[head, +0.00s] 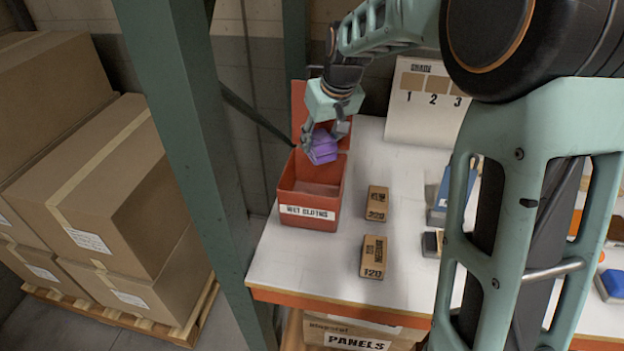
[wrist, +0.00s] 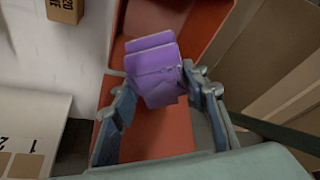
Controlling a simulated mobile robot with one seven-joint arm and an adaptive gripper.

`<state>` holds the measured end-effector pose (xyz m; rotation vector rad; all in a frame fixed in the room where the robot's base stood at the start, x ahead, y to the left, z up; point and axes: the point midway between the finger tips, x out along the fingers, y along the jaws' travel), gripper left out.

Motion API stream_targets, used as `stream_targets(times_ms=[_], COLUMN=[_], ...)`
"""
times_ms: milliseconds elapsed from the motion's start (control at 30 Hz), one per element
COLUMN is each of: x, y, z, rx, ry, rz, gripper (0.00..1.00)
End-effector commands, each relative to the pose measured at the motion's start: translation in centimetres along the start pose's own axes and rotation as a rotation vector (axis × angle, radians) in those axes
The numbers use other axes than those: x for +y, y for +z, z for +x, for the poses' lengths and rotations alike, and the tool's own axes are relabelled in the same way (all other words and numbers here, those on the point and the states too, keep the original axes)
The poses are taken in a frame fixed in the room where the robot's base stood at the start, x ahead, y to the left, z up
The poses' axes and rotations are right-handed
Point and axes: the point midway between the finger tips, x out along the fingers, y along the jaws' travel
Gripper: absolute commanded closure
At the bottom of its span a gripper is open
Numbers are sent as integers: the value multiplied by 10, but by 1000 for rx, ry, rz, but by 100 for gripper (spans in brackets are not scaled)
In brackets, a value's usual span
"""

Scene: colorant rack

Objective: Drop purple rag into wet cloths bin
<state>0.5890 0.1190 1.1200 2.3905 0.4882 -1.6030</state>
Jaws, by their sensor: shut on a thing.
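The purple rag (head: 321,147) is a folded bundle held between the fingers of my gripper (head: 325,135). In the wrist view the rag (wrist: 156,70) sits between the two fingers of my gripper (wrist: 160,98). The red wet cloths bin (head: 309,212), labelled WET CLOTHS, stands at the left end of the white bench. The rag hangs above the bin's rear part, near its raised back. In the wrist view the bin (wrist: 205,38) shows behind the rag. The visible part of the bin's inside looks empty; the rag and gripper hide some of it.
Sanding blocks marked 220 (head: 377,204) and 120 (head: 373,257) lie right of the bin on the bench (head: 330,272). A grade chart (head: 420,105) stands at the back. A green rack post (head: 190,140) rises left of the bin. Cardboard boxes (head: 110,200) are stacked farther left.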

Motion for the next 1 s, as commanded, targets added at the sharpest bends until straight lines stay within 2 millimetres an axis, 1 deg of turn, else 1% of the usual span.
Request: stream_targets(times_ms=[133,267,600,700,800,1000], x=[0,0,0,0,0,0], y=[1,4,19,22,23,23], z=[2,10,46,53,56,55], rx=[0,0,0,0,1,1], ry=[0,0,0,0,0,0], rz=[0,1,0,0,0,0], gripper=[81,81,81,81,81,81])
